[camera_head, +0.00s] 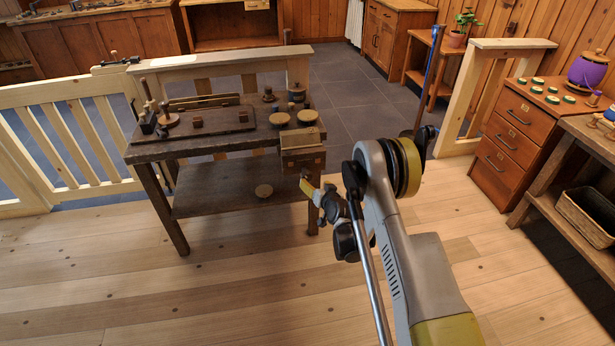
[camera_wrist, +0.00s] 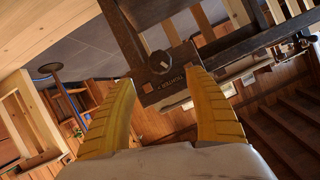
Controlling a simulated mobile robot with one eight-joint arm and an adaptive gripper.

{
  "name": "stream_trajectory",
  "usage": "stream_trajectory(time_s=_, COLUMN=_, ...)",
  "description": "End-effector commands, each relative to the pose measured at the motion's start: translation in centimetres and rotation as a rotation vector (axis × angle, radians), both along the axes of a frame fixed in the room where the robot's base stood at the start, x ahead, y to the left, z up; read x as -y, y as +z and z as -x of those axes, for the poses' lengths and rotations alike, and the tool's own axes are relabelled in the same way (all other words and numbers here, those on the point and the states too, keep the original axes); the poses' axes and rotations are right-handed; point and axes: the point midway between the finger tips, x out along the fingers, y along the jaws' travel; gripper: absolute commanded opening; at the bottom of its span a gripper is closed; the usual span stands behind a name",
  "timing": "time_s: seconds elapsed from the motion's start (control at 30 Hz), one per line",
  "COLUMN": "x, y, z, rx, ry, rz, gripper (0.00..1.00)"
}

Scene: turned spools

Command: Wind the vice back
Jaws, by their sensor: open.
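The vice (camera_head: 302,157) is a wooden block with a pale top at the front right corner of the dark workbench (camera_head: 228,194). In the wrist view its dark face (camera_wrist: 172,82) carries lettering and a round, faceted screw end (camera_wrist: 160,62). My gripper (camera_head: 308,188) is just below and in front of the vice. In the wrist view my gripper's yellow fingers (camera_wrist: 162,78) are spread apart with nothing between them. The screw end lies beyond the fingertips, roughly in line with the gap; I cannot tell whether anything touches. No clear handle bar shows.
Round wooden discs (camera_head: 279,119) and a dark board (camera_head: 190,122) lie on the bench. A pale railing (camera_head: 70,140) stands behind. A drawer cabinet (camera_head: 523,135) is at right. The plank floor before the bench is clear.

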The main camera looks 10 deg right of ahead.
Motion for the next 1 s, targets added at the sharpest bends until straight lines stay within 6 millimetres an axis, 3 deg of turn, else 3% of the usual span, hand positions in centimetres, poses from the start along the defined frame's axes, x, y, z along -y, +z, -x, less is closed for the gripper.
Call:
stream_trajectory(time_s=0.5, x=-1.0, y=-3.6, z=-8.3, rx=0.001, ry=-0.001, rz=-0.003, gripper=0.63)
stream_trajectory(time_s=0.9, x=-1.1, y=-3.7, z=-9.4, rx=0.001, ry=-0.001, rz=-0.003, gripper=0.63)
stream_trajectory(time_s=0.93, x=-1.1, y=-3.7, z=-9.3, rx=0.001, ry=-0.001, rz=-0.003, gripper=0.62)
stream_trajectory(time_s=1.0, x=-1.1, y=-3.7, z=-9.3, rx=0.001, ry=-0.001, rz=-0.003, gripper=0.4)
